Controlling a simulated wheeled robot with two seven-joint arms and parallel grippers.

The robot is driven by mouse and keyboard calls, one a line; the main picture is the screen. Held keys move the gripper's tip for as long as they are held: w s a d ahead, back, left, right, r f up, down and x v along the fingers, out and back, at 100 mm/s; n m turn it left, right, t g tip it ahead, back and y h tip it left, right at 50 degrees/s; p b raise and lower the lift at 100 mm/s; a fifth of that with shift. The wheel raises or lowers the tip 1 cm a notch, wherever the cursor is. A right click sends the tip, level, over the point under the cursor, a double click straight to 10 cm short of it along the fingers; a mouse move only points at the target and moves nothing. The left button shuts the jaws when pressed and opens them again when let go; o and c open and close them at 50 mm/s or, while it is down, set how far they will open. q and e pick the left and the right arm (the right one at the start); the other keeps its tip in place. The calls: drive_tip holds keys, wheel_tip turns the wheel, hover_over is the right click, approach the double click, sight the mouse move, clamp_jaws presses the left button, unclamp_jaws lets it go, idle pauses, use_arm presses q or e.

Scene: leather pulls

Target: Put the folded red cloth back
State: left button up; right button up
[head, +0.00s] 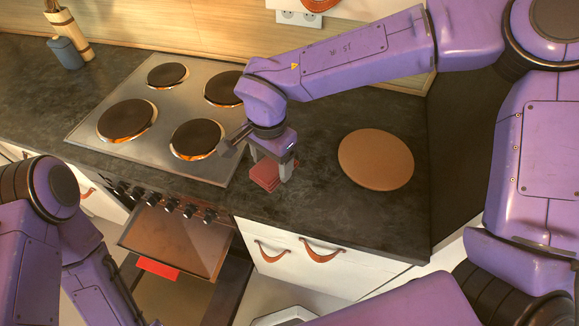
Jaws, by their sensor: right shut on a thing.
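The folded red cloth (264,177) is between the fingers of my right gripper (270,170), over the dark counter just right of the hob. My right gripper points down and is shut on it. I cannot tell whether the cloth touches the counter. A second flat red piece (158,268) shows lower left, by the oven front; I cannot tell what it is. My left arm is at the lower left, and its gripper fingers are not in view.
The steel hob (163,106) has several dark burners. A round brown board (376,159) lies on the counter (330,215) at right. A brown panel (175,241) sticks out below the oven knobs. White drawers (290,270) with leather pulls are below. Counter between cloth and board is clear.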

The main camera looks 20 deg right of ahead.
drive_tip(key=d+f, duration=0.3)
drive_tip(key=shift+s+p, duration=0.3)
drive_tip(key=shift+s, duration=0.05)
drive_tip(key=w+f, duration=0.1)
drive_tip(key=w+d+f, duration=0.1)
drive_tip(key=f, duration=0.1)
drive_tip(key=shift+w+d, duration=0.15)
drive_tip(key=shift+w, duration=0.05)
drive_tip(key=f+p, duration=0.1)
drive_tip(key=f, duration=0.1)
drive_tip(key=shift+w+d+f+p, duration=0.1)
drive_tip(key=shift+d+f+p, duration=0.1)
drive_tip(key=shift+f+p, duration=0.15)
drive_tip(key=shift+s+f, duration=0.2)
drive_tip(key=shift+s, duration=0.3)
drive_tip(key=shift+w+f, duration=0.1)
drive_tip(key=shift+w, duration=0.05)
drive_tip(key=o, duration=1)
drive_tip(key=shift+w+f, duration=0.1)
drive_tip(key=shift+w, duration=0.05)
use_arm(q)
drive_tip(key=r, duration=0.3)
drive_tip(key=shift+s, duration=0.3)
use_arm(e)
drive_tip(key=shift+r, duration=0.2)
